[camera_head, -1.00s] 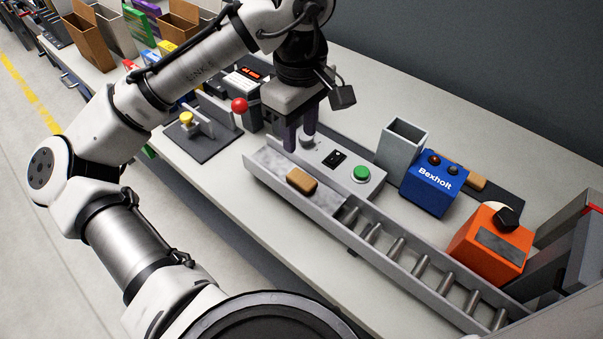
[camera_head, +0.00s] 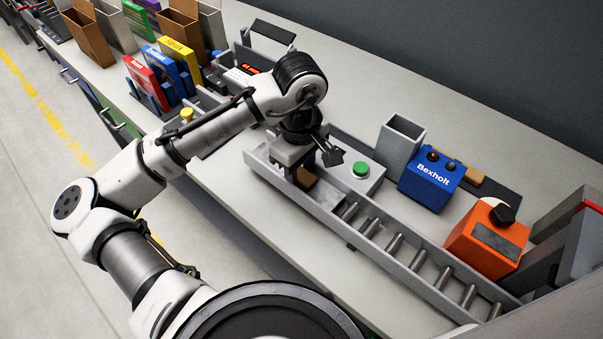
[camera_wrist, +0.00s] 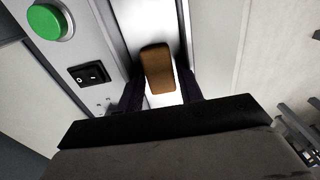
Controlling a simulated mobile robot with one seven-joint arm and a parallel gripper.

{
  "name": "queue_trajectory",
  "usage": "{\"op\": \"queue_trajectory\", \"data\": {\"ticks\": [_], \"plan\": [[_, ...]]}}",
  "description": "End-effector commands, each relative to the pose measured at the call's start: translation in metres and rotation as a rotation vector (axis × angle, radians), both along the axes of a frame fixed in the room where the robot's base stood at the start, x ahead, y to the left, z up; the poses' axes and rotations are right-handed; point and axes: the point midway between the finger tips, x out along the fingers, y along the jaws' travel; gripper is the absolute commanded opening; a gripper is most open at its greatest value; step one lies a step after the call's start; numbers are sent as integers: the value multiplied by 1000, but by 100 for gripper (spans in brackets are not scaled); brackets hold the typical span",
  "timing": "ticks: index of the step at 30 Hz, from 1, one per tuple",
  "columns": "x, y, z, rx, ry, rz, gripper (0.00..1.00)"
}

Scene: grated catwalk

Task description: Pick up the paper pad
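A small brown block with rounded edges, which I take to be the paper pad (camera_head: 309,179), lies in the metal channel at the near left end of the roller conveyor (camera_head: 340,228). My gripper (camera_head: 299,177) points down right over it and hides most of it in the head view. In the wrist view the brown block (camera_wrist: 158,70) shows between and beyond the two dark fingers of my gripper (camera_wrist: 161,92). The fingers are apart, one on each side, with pale channel floor showing beside the block. I cannot tell whether the fingertips reach down beside it.
A control box with a green button (camera_head: 360,169) stands right behind the channel. Further right are a grey open bin (camera_head: 401,145), a blue Bexholt box (camera_head: 431,180) and an orange box (camera_head: 487,238). Colourful upright boxes (camera_head: 180,65) stand at the back left.

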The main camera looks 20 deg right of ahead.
Motion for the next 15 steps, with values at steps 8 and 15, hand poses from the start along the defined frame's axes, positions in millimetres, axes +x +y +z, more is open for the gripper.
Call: {"op": "queue_trajectory", "data": {"ticks": [8, 15], "plan": [[0, 0, 0, 0, 0, 0, 19], [0, 0, 0, 0, 0, 0, 9]]}}
